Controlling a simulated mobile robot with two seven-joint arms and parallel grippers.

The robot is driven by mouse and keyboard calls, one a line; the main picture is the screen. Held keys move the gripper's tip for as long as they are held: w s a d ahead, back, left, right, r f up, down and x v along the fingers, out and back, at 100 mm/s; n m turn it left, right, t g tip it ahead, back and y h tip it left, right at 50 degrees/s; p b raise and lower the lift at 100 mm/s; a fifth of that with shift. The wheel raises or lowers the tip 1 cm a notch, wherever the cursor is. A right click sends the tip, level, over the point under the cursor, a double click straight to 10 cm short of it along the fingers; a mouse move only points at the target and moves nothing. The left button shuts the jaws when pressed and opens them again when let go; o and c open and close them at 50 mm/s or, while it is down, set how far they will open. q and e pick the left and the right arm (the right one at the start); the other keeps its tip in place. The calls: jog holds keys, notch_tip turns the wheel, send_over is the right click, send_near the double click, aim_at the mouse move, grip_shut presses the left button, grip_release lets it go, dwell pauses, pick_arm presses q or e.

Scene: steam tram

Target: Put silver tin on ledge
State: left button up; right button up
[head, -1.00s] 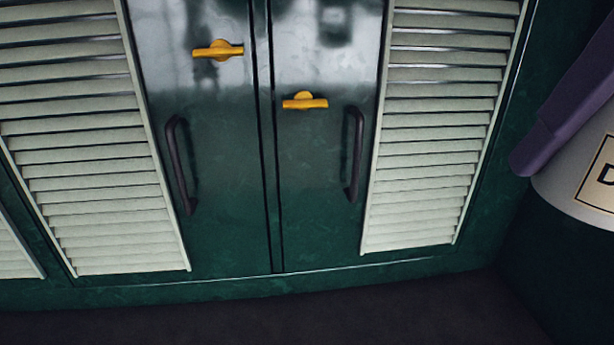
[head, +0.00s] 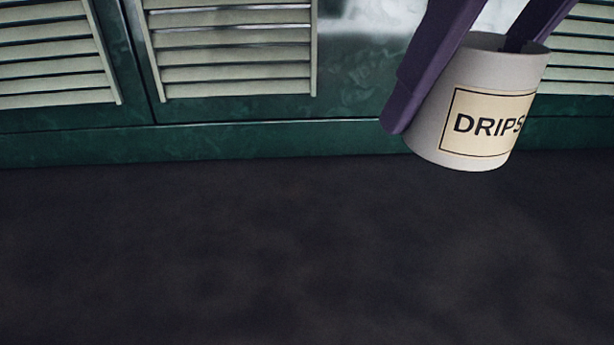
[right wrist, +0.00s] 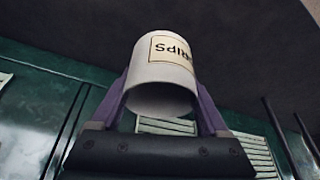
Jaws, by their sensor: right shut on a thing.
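The silver tin (head: 485,75) is a pale grey cylinder with a cream label reading "DRIPS", at the upper right of the head view. My right gripper (head: 452,85) has purple fingers and is shut on the tin, holding it in the air, slightly tilted. One finger lies along the tin's left side; the tip of the other is hidden by the tin. In the right wrist view the tin (right wrist: 165,80) sits between the two fingers, its label upside down. I cannot make out a ledge in either view. My left gripper is not in view.
Green panelling with pale louvred shutters (head: 235,50) runs along the back. Dark bare floor (head: 250,250) fills the lower head view, with nothing on it. Two dark bars (right wrist: 285,140) show at the right of the right wrist view.

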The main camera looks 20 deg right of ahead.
jog(key=b, duration=0.5)
send_over(378, 292)
jog(key=s, duration=0.2)
jog(key=f, duration=1.5)
jog(key=shift+w+d+f, duration=0.15)
jog(key=shift+w+f, duration=0.1)
notch_tip(378, 292, down, 5)
jog(key=shift+f+b, duration=0.1)
jog(key=shift+b, duration=0.8)
jog(key=o, duration=1.3)
